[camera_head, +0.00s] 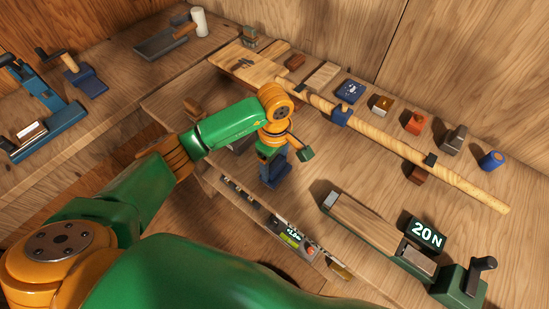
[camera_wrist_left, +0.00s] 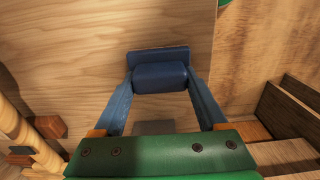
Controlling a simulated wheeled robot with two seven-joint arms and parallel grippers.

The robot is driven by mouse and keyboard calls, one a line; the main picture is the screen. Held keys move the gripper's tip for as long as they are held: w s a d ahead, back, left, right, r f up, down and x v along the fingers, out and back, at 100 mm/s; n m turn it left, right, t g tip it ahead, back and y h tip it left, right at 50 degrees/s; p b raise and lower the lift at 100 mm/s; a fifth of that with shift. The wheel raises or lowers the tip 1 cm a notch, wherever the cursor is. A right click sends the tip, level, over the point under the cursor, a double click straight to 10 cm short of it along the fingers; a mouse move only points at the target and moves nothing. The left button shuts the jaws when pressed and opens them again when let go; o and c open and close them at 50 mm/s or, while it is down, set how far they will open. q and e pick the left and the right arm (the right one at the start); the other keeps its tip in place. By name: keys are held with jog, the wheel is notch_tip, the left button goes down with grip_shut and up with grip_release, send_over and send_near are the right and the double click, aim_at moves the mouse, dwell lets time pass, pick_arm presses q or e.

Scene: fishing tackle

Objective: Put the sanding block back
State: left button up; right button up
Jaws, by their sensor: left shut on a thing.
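My left gripper (camera_head: 275,170) points down over the near left part of the bench, close to its front edge. Its two blue fingers are shut on a dark blue block (camera_wrist_left: 160,76), which looks like the sanding block. In the left wrist view the block sits between the fingertips, with a wider, flat dark blue part along its far side. In the head view the block is hard to tell apart from the blue fingers. I cannot tell whether it touches the wood surface. My right gripper is not in view.
A long wooden rod (camera_head: 395,145) lies across the bench on supports. Behind it stand a blue box (camera_head: 350,91), a red-orange block (camera_head: 414,122) and a blue cylinder (camera_head: 491,160). A green clamp device with a "20 N" display (camera_head: 427,234) stands at the front right. Bare bench lies between.

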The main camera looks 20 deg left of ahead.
aim_at(274, 161)
pick_arm(q)
jog(key=shift+f, duration=0.15)
jog(key=o, duration=1.2)
jog(key=shift+o, duration=0.2)
notch_tip(274, 161, up, 6)
jog(key=shift+w+r+b, duration=0.1)
jog(key=shift+b, duration=1)
notch_tip(274, 161, up, 6)
